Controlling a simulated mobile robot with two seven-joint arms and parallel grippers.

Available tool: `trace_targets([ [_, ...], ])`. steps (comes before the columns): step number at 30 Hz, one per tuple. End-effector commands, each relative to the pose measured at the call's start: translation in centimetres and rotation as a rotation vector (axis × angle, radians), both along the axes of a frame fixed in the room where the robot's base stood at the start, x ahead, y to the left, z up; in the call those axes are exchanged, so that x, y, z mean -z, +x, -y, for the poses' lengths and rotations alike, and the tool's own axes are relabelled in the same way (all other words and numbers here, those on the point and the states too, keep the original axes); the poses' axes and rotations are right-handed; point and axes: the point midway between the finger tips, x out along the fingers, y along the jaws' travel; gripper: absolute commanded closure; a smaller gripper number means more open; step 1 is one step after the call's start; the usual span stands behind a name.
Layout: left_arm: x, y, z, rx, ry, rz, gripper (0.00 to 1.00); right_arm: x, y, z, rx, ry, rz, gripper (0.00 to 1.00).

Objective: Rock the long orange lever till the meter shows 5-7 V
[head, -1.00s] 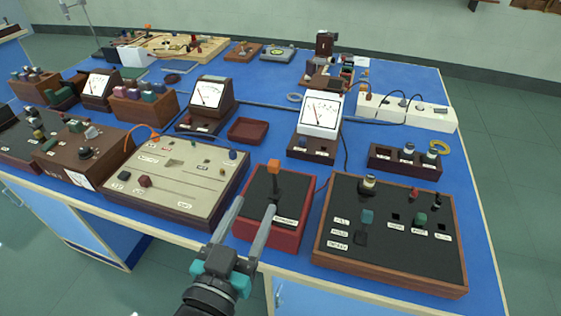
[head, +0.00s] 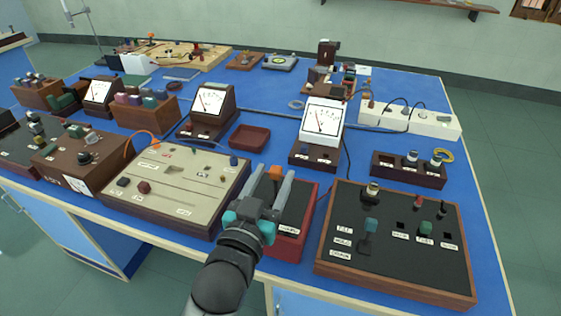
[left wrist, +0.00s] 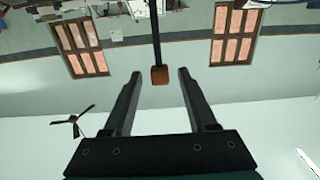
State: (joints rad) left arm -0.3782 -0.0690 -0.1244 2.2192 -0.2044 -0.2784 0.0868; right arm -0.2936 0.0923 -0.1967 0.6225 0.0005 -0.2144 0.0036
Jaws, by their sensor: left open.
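The long lever's orange knob (head: 275,171) stands on the red-sided box with a black top (head: 300,222) at the front of the bench. My left gripper (head: 276,178) is open over this box, with its fingers on either side of the lever. In the left wrist view the orange knob (left wrist: 160,76) and its black stem are between the open fingertips, with a gap on both sides. The white meter (head: 323,122) stands behind the box. Its needle leans left, and its numbers are too small to read. My right gripper is not in view.
A black panel with switches (head: 392,255) is close on the right of the lever box, and a beige panel (head: 185,182) is close on its left. A second meter (head: 211,102) and a small red tray (head: 249,137) stand behind.

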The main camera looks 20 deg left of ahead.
Motion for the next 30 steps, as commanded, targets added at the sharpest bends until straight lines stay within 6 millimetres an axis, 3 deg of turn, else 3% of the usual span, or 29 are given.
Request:
trace_targets([
  [6, 0.0, 3.0, 0.1, 0.0, 0.0, 0.002, 0.43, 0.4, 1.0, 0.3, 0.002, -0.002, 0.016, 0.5],
  [12, 0.1, 4.6, 0.2, 0.0, 0.0, 0.0, 0.43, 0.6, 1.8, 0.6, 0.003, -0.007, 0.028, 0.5],
  [24, 0.0, 5.1, 0.2, 0.0, -0.001, -0.001, 0.43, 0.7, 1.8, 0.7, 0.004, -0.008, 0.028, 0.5],
  [30, 0.0, 5.1, 0.2, 0.0, -0.001, -0.001, 0.63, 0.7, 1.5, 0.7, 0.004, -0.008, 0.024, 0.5],
])
